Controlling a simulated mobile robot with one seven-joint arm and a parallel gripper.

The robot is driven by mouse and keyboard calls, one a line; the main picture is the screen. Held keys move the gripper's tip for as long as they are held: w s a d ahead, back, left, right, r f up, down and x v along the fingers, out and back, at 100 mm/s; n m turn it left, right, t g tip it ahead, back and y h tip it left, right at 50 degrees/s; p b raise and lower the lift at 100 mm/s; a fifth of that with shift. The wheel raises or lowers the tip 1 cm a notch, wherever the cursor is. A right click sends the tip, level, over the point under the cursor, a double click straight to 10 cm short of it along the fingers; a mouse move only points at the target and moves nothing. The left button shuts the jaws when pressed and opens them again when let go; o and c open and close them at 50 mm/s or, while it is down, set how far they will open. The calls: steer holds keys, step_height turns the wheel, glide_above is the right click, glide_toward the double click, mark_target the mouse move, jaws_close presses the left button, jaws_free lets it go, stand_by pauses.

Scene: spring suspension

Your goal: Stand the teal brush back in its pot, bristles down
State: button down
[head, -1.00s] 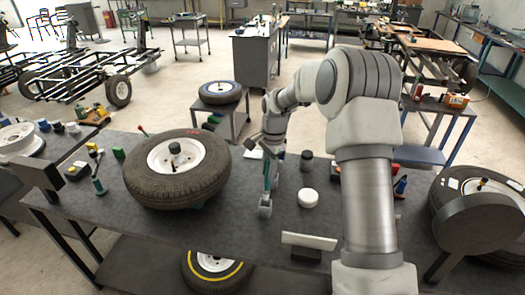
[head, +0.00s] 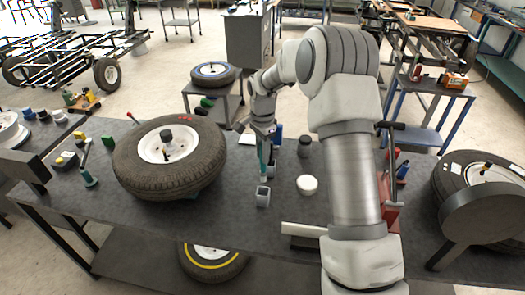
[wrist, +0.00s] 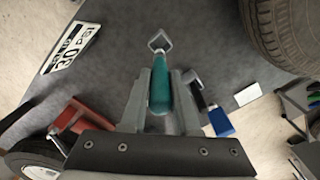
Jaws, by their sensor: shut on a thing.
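The teal brush (wrist: 159,92) is between my gripper's fingers (wrist: 160,100) in the wrist view. In the head view my gripper (head: 265,148) points down over the workbench, with the brush (head: 264,168) below it, roughly upright. A small grey square piece (head: 263,196), which looks like the pot, is at the brush's lower end. In the wrist view it shows as a square rim (wrist: 159,42) just beyond the brush's far end. The bristles are not clearly visible, and I cannot tell whether the brush tip is inside the rim.
A large tyre (head: 128,165) lies left of my gripper. A white puck (head: 307,185) and a dark cylinder (head: 304,147) stand to the right. A blue-ended tool (wrist: 220,122) is close to my right-hand finger. A white sign (wrist: 72,48) is nearby.

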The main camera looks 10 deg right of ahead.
mark_target(263, 171)
steer(key=shift+f+b, duration=2.95)
steer(key=shift+f, duration=1.8)
steer(key=c, duration=0.6)
jaws_free()
step_height(263, 171, up, 18)
steer(key=shift+f+b, duration=0.25)
steer(key=shift+b, duration=0.15)
